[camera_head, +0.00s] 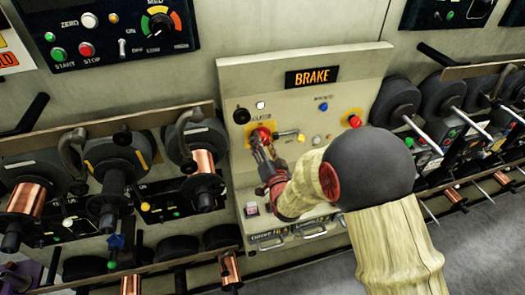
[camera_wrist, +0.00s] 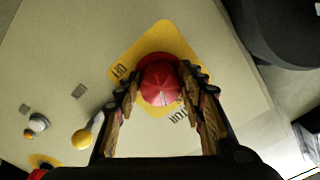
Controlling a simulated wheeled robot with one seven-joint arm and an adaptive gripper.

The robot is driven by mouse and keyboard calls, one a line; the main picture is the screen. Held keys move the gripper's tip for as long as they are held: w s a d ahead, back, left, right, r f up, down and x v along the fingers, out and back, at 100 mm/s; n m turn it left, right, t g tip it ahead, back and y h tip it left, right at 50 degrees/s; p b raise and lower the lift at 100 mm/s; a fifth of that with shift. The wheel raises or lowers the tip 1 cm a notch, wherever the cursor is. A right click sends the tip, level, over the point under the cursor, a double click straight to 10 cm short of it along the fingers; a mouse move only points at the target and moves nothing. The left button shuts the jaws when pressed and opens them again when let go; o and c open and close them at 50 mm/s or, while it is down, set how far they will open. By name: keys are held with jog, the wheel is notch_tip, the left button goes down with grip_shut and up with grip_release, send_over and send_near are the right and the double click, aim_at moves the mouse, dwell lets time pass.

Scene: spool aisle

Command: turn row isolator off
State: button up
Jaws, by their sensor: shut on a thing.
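The row isolator is a red rotary knob (camera_head: 262,132) on a yellow plate, set on the upright beige panel (camera_head: 232,80) under the BRAKE sign (camera_head: 311,76). In the wrist view the red knob (camera_wrist: 160,84) sits between my two fingers, with the yellow plate (camera_wrist: 150,42) around it. My gripper (camera_head: 262,146) is shut on the knob, one finger on each side. Some of the plate's lettering shows, but the fingers hide part of it. I cannot tell the knob's set position.
A yellow-tipped lever (camera_wrist: 82,138) stands left of my fingers in the wrist view. A red button on a yellow base (camera_head: 354,121) is at the panel's right. Copper spools (camera_head: 27,197) on spindles line the left; dark spools (camera_head: 398,100) and rods stick out at the right.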

jog(key=m+b, duration=0.6)
jog(key=b, duration=0.2)
jog(key=m+b, duration=0.4)
jog(key=b, duration=0.1)
jog(key=m+b, duration=0.2)
jog(key=shift+r+m, duration=0.2)
jog(key=shift+m, duration=0.1)
jog(key=o, duration=1.2)
jog(key=v, duration=1.2)
